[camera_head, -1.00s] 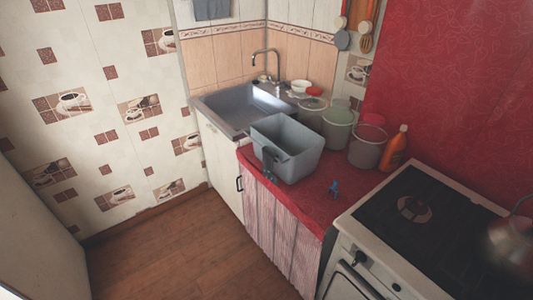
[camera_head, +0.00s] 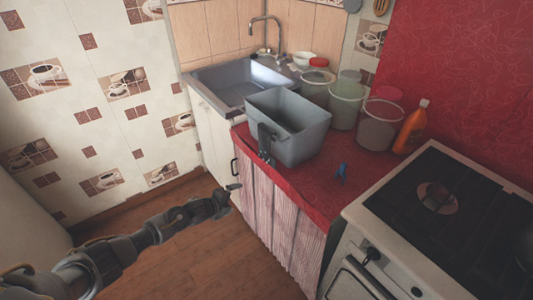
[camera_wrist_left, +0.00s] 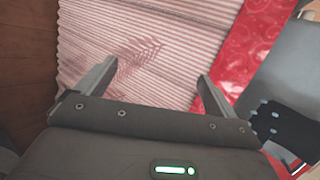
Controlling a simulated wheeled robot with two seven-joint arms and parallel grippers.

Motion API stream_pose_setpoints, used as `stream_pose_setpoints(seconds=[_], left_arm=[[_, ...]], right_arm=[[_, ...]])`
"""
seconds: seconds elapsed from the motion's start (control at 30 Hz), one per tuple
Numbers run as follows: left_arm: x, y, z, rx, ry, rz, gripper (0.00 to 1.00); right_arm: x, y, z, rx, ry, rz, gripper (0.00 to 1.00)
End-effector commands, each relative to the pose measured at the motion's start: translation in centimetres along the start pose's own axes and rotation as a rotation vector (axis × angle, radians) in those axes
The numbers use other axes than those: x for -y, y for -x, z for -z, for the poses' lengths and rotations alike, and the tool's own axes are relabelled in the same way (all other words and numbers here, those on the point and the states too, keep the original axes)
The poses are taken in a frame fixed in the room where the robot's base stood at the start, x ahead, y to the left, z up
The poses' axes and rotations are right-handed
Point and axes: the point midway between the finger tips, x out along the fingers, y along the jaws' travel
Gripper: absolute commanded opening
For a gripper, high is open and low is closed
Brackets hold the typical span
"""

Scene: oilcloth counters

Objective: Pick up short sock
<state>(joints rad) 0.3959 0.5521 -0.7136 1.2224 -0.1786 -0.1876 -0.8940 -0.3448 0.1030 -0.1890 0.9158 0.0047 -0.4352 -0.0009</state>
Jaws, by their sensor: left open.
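A dark cloth item (camera_head: 266,142), which looks like the short sock, hangs over the front wall of a grey bin (camera_head: 305,142) on the red counter. In the left wrist view it is black with light blue dots (camera_wrist_left: 284,128), at the right edge and partly cut off. My left gripper (camera_head: 231,190) is open and empty, in front of the counter, left of and below the sock. In the left wrist view the open fingers (camera_wrist_left: 157,71) face the striped curtain, and the sock is outside them, to the right.
The sink (camera_head: 235,85) is behind the bin. Buckets (camera_head: 346,105), an orange bottle (camera_head: 411,127) and the stove (camera_head: 440,215) are to the right. A striped curtain (camera_head: 285,225) hangs below the counter edge.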

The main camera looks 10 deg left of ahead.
Motion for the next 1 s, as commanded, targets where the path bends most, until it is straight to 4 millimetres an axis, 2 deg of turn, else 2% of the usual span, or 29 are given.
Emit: stream_pose_setpoints(seconds=[0.03, 0.1, 0.2, 0.27, 0.4, 0.5, 0.63, 0.77, 1.0], left_arm=[[4.8, -0.6, -0.9, -0.032, -0.254, 0.085, 0.94], [10.3, 0.6, -0.8, -0.064, -0.581, 0.167, 0.94], [15.2, 3.3, -0.1, -0.083, -0.982, 0.25, 0.94], [16.7, 4.9, 0.3, -0.086, -1.176, 0.282, 0.94], [18.2, 7.9, 1.1, -0.087, -1.492, 0.327, 0.94], [18.6, 9.1, 1.4, -0.086, -1.609, 0.342, 0.94], [18.7, 9.8, 1.5, -0.086, -1.664, 0.348, 0.94], [18.9, 9.3, 1.7, -0.087, -1.665, 0.349, 0.94], [19.5, 5.9, 2.7, -0.086, -1.662, 0.349, 0.94]], right_arm=[[-0.1, -2.7, 0.6, -0.008, 0.0, -0.003, 0.37], [-0.3, -3.9, 1.5, -0.015, 0.0, -0.006, 0.37], [-0.6, -5.1, 2.6, -0.022, -0.001, -0.011, 0.37], [-0.7, -5.6, 3.1, -0.025, -0.002, -0.013, 0.37], [-0.9, -6.2, 3.9, -0.03, -0.004, -0.017, 0.37], [-1.0, -6.3, 4.2, -0.031, -0.004, -0.018, 0.37], [-1.1, -6.2, 4.4, -0.033, -0.004, -0.019, 0.37], [-1.1, -6.1, 4.3, -0.031, -0.004, -0.019, 0.37], [-1.3, -6.5, 3.4, -0.025, -0.001, -0.022, 0.37]])
